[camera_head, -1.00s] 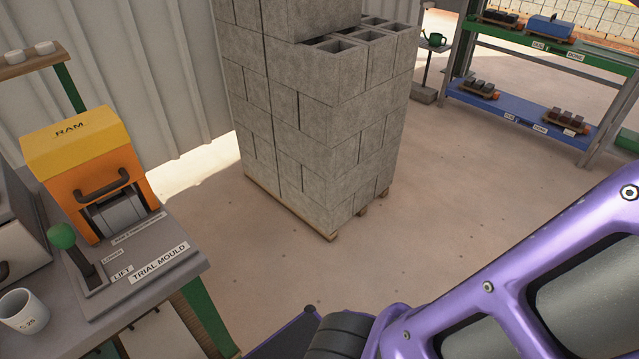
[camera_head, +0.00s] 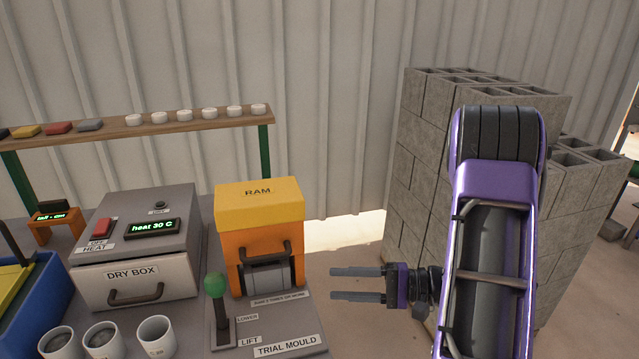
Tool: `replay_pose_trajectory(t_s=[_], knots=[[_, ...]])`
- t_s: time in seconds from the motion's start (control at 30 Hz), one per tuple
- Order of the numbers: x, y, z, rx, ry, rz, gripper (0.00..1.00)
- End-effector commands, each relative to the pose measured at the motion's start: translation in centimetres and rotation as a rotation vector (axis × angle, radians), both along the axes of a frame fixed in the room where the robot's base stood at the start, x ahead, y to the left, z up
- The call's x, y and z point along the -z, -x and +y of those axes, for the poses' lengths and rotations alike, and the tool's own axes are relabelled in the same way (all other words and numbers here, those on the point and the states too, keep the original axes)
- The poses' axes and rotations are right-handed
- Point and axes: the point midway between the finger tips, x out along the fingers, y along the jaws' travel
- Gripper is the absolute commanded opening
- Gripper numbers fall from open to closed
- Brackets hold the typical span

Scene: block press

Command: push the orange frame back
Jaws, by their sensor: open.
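The orange frame (camera_head: 234,263) stands upright on the grey trial mould base (camera_head: 290,322), under a yellow block labelled RAM (camera_head: 258,203). A dark handle (camera_head: 265,253) is on its front, with a grey metal block (camera_head: 268,279) low in its opening. A lever with a green knob (camera_head: 216,285) stands in front of it, to the left, by the LOWER and LIFT labels. My gripper (camera_head: 335,284) is open and empty, its two fingers pointing left. It is to the right of the frame, apart from it in the picture.
The grey dry box (camera_head: 150,220) stands left of the frame, with several cups (camera_head: 157,337) in front. A blue bin (camera_head: 45,300) is at the far left. A wooden shelf (camera_head: 100,130) runs behind. A tall stack of concrete blocks (camera_head: 425,150) stands behind my arm.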

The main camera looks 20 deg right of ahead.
Motion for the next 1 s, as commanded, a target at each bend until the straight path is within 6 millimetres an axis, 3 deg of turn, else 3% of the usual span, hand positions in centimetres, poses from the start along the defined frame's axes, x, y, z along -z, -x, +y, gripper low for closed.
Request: replay_pose_trajectory(t_s=[0.03, 0.6, 0.8, 1.0], knots=[[-5.5, -1.2, 1.1, -0.024, 0.054, -0.134, 0.47], [-4.3, -5.7, 12.3, -0.029, 0.056, -0.132, 0.47], [-4.1, -6.8, 14.7, -0.026, 0.058, -0.133, 0.47], [-3.9, -7.1, 15.6, -0.024, 0.058, -0.132, 0.47]])
